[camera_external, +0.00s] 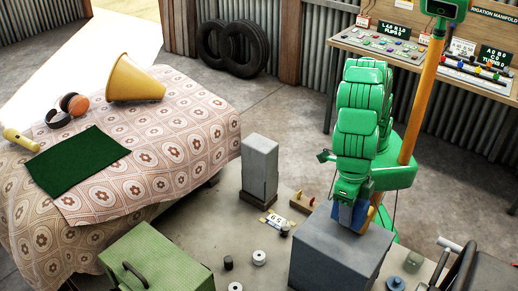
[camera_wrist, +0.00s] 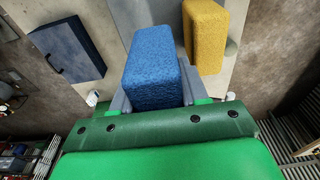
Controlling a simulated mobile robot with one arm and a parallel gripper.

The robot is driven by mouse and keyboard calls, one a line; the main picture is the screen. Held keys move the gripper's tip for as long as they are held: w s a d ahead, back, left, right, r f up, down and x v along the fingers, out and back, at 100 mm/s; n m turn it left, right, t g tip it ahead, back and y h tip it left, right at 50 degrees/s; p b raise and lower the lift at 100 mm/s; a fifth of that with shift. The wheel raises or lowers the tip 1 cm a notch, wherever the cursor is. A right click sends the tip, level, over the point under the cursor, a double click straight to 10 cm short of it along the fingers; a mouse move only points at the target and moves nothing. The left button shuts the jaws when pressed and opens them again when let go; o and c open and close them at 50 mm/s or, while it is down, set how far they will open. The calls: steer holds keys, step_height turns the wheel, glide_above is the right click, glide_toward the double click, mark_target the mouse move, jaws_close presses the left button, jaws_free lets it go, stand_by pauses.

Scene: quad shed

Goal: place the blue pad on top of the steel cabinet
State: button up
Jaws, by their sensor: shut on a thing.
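The blue pad (camera_wrist: 152,65) is a rough, spongy block between my gripper's two grey fingers in the wrist view. My gripper (camera_external: 351,214) is shut on it. In the outside view the pad (camera_external: 342,214) shows low at the arm's end, over the far edge of a blue-grey box (camera_external: 325,250), which looks like the steel cabinet. I cannot tell whether the pad touches its top.
A yellow pad (camera_wrist: 203,35) is close to the right of the blue pad. A tall grey block (camera_external: 259,168) and a green case (camera_external: 155,265) stand nearby. Small weights (camera_external: 259,257) lie between them. A cloth-covered table (camera_external: 190,135) is at left, a control bench (camera_external: 420,55) behind.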

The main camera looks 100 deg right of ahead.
steer(key=shift+f, duration=3.7)
steer(key=o, duration=0.8)
steer(key=shift+f, duration=0.1)
steer(key=shift+r, duration=0.2)
steer(key=shift+w+d+r, duration=0.15)
steer(key=shift+w+r, duration=0.05)
steer(key=shift+r, duration=1.55)
steer(key=shift+w+d+r, duration=0.1)
steer(key=shift+w+r, duration=0.05)
steer(key=shift+r, duration=1.55)
steer(key=shift+d+r, duration=0.1)
steer(key=shift+r, duration=0.1)
